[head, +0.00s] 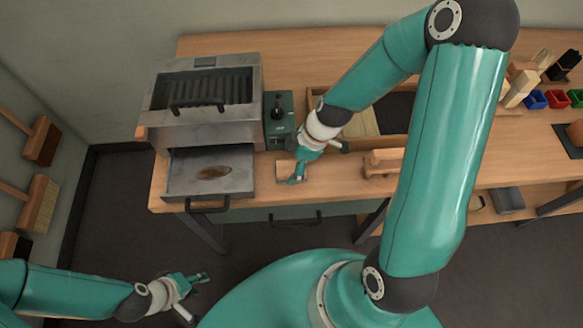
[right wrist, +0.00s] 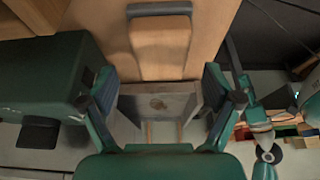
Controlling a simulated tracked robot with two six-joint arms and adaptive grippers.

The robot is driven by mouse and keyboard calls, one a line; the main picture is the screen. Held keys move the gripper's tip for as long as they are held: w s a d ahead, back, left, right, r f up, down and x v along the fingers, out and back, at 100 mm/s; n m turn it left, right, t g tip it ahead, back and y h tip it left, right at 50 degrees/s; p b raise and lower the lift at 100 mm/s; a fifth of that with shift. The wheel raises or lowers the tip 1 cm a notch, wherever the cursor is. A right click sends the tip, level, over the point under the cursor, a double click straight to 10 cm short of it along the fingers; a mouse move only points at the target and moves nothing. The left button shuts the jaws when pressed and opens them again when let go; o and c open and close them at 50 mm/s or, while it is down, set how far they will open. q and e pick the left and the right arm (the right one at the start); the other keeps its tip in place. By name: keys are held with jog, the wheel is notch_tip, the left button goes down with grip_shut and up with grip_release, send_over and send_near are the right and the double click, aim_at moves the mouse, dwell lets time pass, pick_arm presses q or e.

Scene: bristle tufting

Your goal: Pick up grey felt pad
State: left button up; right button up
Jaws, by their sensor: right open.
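A small wooden block (head: 287,168) lies on the bench beside the open metal drawer, partly hidden by my right gripper. In the right wrist view it seems to be the wooden piece (right wrist: 160,45) with a dark grey strip (right wrist: 160,9) along its far end, which I take for the grey felt pad. My right gripper (head: 298,174) is just over the block. In the right wrist view its two fingers (right wrist: 163,92) stand apart, with nothing gripped and the block ahead of them. My left gripper (head: 196,279) is low, in front of the bench, away from the pad.
The metal oven (head: 205,125) with its pulled-out drawer (head: 180,185) stands left of the right gripper, and a green control box (head: 279,135) stands behind it. A wooden block (head: 382,163) lies to the right. Coloured bins (head: 557,98) sit far right.

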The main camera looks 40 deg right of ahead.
aim_at(287, 167)
jog(key=shift+b+x, duration=0.3)
jog(key=shift+x, duration=1.3)
jog(key=shift+s, duration=0.1)
jog(key=shift+c, duration=0.3)
jog(key=c, duration=1.2)
jog(key=shift+r, duration=0.15)
jog(key=shift+r+p, duration=0.5)
jog(key=shift+r, duration=0.3)
notch_tip(287, 167, up, 5)
jog(key=shift+f+p, duration=0.1)
jog(key=shift+p, duration=0.7)
notch_tip(287, 167, up, 22)
jog(key=shift+f+b, duration=0.25)
jog(key=shift+b, duration=0.15)
